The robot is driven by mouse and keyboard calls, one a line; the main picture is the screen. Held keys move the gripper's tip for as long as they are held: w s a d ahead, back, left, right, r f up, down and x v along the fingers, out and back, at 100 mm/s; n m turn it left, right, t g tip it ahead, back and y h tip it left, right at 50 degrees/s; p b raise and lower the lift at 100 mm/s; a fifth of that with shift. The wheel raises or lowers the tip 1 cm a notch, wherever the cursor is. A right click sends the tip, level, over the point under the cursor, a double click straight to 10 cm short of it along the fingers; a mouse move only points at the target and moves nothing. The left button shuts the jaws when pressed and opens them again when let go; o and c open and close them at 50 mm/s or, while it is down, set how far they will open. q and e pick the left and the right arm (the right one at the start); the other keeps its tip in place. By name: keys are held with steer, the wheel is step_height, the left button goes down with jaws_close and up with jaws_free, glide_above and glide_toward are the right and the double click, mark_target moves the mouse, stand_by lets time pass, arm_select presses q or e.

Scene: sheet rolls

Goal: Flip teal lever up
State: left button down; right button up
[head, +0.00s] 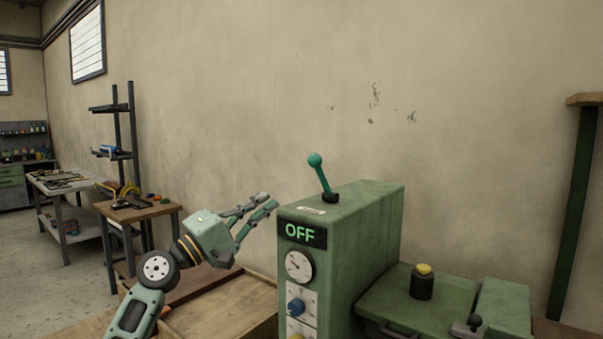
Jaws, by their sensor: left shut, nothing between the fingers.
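The teal lever (322,175) stands on top of the green control box (370,220). Its round knob is at the upper end, and the shaft tilts up and slightly to the left from a dark base. A display on the box's front reads OFF. My left gripper (271,201) is left of the box, a little below and to the left of the lever, and apart from it. Its fingers point up and right toward the box and hold nothing. My right gripper is not in view.
The box front carries a dial (299,265) and a blue knob (296,306). A yellow-topped button (423,282) sits on the lower green machine to the right. A wooden table (140,211) stands left. The space above the box is clear.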

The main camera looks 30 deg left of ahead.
mark_target(311, 166)
arm_select(q)
steer(key=p+x, duration=0.5)
steer(key=x, duration=0.7)
steer(key=shift+w+r, duration=0.15)
steer(key=shift+r, duration=0.05)
steer(key=shift+w+d, duration=0.15)
steer(key=shift+w, duration=0.3)
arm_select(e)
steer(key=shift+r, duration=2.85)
arm_select(q)
steer(key=shift+r, duration=0.15)
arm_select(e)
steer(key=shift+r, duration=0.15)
